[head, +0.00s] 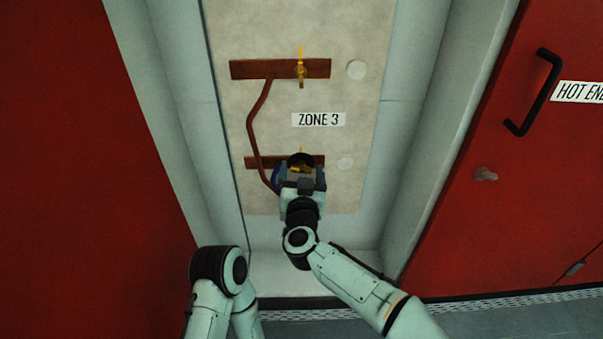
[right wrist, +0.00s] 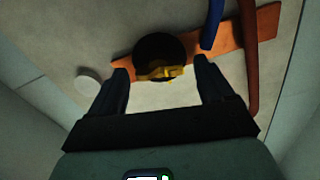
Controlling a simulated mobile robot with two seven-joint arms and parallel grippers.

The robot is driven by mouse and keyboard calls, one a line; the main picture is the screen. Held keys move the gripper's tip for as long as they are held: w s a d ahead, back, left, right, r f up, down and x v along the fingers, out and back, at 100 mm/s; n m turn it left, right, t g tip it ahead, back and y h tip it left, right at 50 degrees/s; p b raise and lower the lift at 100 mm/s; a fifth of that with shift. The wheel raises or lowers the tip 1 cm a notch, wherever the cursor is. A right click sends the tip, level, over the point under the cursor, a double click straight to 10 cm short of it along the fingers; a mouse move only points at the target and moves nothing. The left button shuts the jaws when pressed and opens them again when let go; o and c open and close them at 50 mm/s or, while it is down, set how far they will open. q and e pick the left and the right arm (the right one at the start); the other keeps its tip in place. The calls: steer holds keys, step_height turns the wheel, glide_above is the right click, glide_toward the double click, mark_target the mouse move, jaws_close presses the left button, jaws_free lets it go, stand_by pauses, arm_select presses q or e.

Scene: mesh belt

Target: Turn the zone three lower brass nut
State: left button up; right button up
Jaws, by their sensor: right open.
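The lower brass nut (head: 300,167) sits on the lower copper bar (head: 258,162) of the Zone 3 panel, partly hidden by my right gripper. In the right wrist view the brass nut (right wrist: 160,73) shows wing-like in front of a round black piece (right wrist: 158,50). My right gripper (right wrist: 160,72) is open, its dark fingers on either side of the nut with gaps to both; I cannot tell how deep they reach. My left arm shows at lower left in the head view, but its gripper is not visible.
An upper copper bar (head: 260,69) carries another brass nut (head: 301,70). A brown cable (head: 251,125) joins the bars on the left. A blue strip (right wrist: 212,25) is close to the right finger in the wrist view. Pale side walls (head: 440,130) flank the panel; a red door (head: 500,150) has a black handle.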

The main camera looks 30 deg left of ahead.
steer(key=c, duration=1)
steer(key=shift+c, duration=0.2)
